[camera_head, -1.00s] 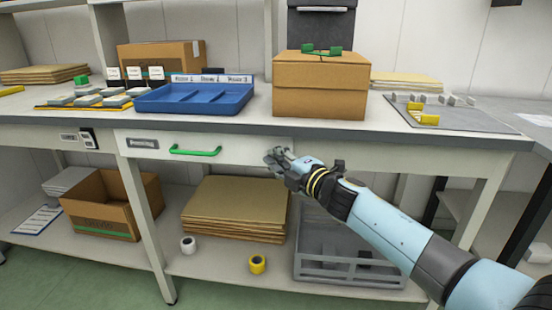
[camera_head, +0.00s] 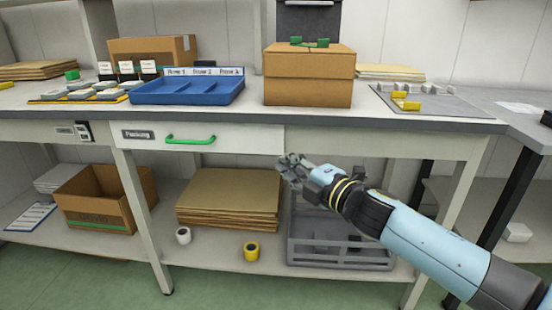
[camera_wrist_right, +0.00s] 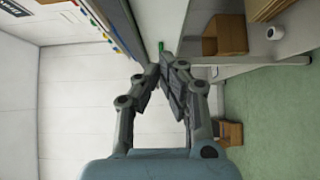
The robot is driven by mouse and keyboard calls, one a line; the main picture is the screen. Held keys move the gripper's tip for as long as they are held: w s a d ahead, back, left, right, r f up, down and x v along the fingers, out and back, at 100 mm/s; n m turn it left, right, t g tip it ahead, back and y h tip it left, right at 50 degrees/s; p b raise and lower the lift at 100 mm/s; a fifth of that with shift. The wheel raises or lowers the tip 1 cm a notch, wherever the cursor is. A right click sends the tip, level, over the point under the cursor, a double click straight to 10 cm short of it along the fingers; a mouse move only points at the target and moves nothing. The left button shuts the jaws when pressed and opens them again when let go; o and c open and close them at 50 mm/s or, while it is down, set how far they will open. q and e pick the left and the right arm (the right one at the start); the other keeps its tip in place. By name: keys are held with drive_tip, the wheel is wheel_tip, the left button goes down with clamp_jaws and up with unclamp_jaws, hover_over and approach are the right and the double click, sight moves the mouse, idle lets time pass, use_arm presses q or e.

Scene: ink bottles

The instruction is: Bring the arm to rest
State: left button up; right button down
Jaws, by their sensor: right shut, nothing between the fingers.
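My right arm comes in from the lower right in the head view. Its gripper (camera_head: 288,166) hangs in front of the bench, just below the tabletop's front edge and right of the drawer's green handle (camera_head: 190,140). The gripper is shut and holds nothing. In the right wrist view its two fingers (camera_wrist_right: 167,72) meet near the middle, with nothing between them. My left gripper is not in view.
The bench (camera_head: 330,122) carries a blue tray (camera_head: 188,97), a closed cardboard box (camera_head: 308,80) and a grey board (camera_head: 440,104). The lower shelf holds an open carton (camera_head: 100,200), flat cardboard (camera_head: 228,195) and a grey crate (camera_head: 335,255). Green floor in front is clear.

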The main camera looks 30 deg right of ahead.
drive_tip(key=s+d+f+m+g+h+p, duration=0.15)
drive_tip(key=s+f+m+g, duration=0.35)
drive_tip(key=s+f, duration=1)
drive_tip(key=s+d+f+m+g+h+p, duration=0.15)
drive_tip(key=s+f+m+g, duration=0.35)
drive_tip(key=s+f, duration=0.95)
drive_tip(key=s+a+f+m+g, duration=0.1)
drive_tip(key=s+f+m+g, duration=0.1)
drive_tip(key=s+f, duration=0.3)
drive_tip(key=s+a+f+m+g, duration=0.1)
drive_tip(key=s+f+m+g, duration=0.2)
drive_tip(key=s, duration=0.9)
drive_tip(key=s+a+f+m+g, duration=0.2)
drive_tip(key=s+f+m, duration=0.2)
drive_tip(key=s+f, duration=0.3)
drive_tip(key=shift+s+h, duration=0.3)
drive_tip(key=shift+s, duration=0.85)
